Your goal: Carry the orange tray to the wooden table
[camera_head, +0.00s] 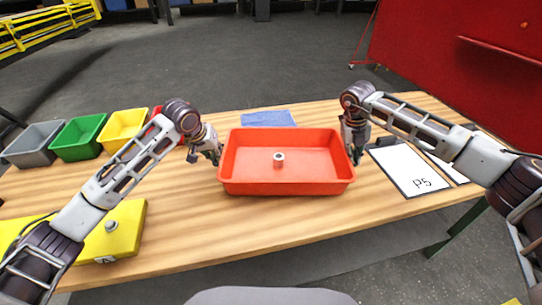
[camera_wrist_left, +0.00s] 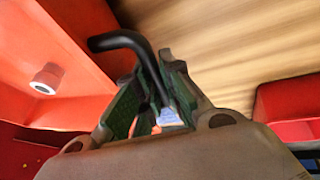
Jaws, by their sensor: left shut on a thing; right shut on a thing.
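The orange tray (camera_head: 287,188) is level over the front middle of the wooden table (camera_head: 190,225). I cannot tell whether it rests on the table or is slightly raised. My left gripper (camera_head: 216,157) is at its left end. In the left wrist view its green-padded fingers (camera_wrist_left: 150,105) are shut around a black bent bar (camera_wrist_left: 125,42), which looks like the tray's side handle. The tray wall (camera_wrist_left: 75,40) is close beside it. My right gripper (camera_head: 355,155) is shut at the tray's right end; its fingertips are partly hidden. A small white ring-shaped part (camera_head: 279,159) stands inside the tray.
Grey (camera_head: 35,143), green (camera_head: 78,138) and yellow (camera_head: 124,130) bins stand at the left. A yellow part (camera_head: 115,235) lies at the front left. A blue cloth (camera_head: 268,118) lies behind the tray. A white sheet marked P5 (camera_head: 408,168) lies at the right.

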